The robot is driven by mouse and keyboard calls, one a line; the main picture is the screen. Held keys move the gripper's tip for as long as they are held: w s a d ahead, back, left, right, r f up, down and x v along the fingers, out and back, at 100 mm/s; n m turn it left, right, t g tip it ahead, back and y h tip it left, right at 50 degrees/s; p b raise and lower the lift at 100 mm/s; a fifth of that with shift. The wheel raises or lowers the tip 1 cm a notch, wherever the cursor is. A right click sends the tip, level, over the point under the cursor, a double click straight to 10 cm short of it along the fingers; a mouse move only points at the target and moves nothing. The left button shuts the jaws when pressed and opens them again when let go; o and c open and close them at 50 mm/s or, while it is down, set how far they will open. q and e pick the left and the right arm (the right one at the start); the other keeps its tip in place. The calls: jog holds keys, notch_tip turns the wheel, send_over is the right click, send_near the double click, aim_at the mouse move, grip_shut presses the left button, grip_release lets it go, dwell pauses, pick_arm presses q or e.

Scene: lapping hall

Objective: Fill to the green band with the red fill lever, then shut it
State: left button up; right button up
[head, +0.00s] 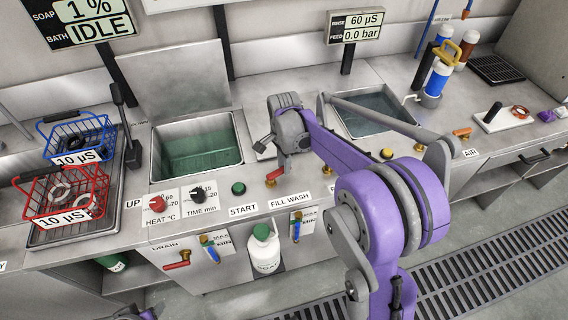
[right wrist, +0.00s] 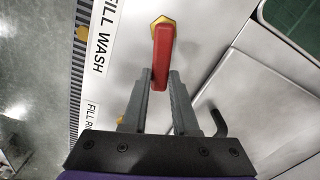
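The red fill lever (head: 274,175) stands on the bench front above the FILL WASH label. In the right wrist view the lever (right wrist: 162,60) has a brass hub, and its free end lies between my right fingertips. My right gripper (head: 284,150) looks shut on it; the fingers (right wrist: 161,80) are close against both sides. The wash tank (head: 157,160) holds green liquid. A level gauge (head: 210,248) with MAX and MIN marks is on the front below; its green band is too small to make out. Only a sliver of my left gripper (head: 132,316) shows at the bottom edge.
A red drain lever (head: 178,265) sits left of the gauge. A blue basket (head: 75,135) and a red basket (head: 62,195) stand at left. The rinse tank (head: 340,118) is at right, partly behind my arm. A white bottle (head: 264,250) stands below the bench front.

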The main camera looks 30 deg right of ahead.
grip_shut()
dwell(0.9)
jog(key=shift+s+m, duration=0.35)
jog(key=shift+m, duration=0.45)
jog(key=shift+s+a+m+b, duration=0.1)
jog(key=shift+s+m+b, duration=0.35)
jog(key=shift+m, duration=0.75)
jog(key=o, duration=0.7)
grip_release()
jog(key=shift+o, duration=0.2)
